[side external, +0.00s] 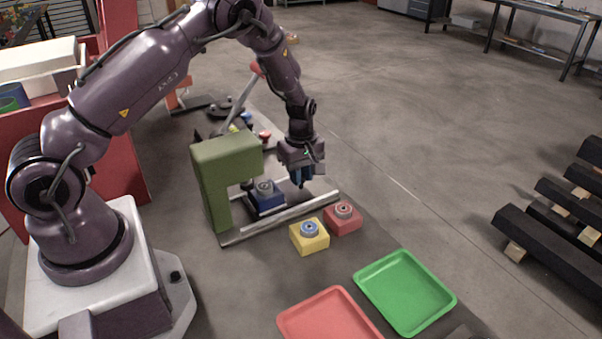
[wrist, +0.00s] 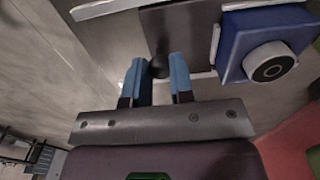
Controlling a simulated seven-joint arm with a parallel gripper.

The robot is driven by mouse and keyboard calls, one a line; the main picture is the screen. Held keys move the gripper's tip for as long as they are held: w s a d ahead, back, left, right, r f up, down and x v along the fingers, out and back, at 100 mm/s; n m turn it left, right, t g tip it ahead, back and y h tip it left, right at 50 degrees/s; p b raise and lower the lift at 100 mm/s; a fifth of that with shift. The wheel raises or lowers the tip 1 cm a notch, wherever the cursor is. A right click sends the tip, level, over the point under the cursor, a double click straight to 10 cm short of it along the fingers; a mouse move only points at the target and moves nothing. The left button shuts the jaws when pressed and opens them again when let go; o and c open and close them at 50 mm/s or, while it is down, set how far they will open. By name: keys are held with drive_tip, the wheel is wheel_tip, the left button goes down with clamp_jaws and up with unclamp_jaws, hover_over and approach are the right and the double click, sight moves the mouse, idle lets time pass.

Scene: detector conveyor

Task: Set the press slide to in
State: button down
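The press has a green C-shaped frame (side external: 218,165). My gripper (side external: 303,182) points down at the slide's outer end. In the wrist view its two blue fingers (wrist: 161,75) stand a little apart, one either side of the knob. I cannot tell whether they touch it.
Pale rails (side external: 285,219) flank the slide. A yellow block (side external: 309,241) and a red block (side external: 343,220), each with a round top, stand beside the near rail. A green tray (side external: 404,292) and a red tray (side external: 328,320) lie nearer. A red-knobbed lever (side external: 243,98) stands behind the press.

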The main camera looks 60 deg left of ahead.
drive_tip(key=shift+s, duration=2.3)
drive_tip(key=c, duration=1)
unclamp_jaws()
drive_tip(key=shift+r, duration=0.1)
drive_tip(key=shift+w+r, duration=0.1)
drive_tip(key=shift+r, duration=0.2)
wheel_tip(320, 180, up, 12)
drive_tip(key=shift+r, duration=0.1)
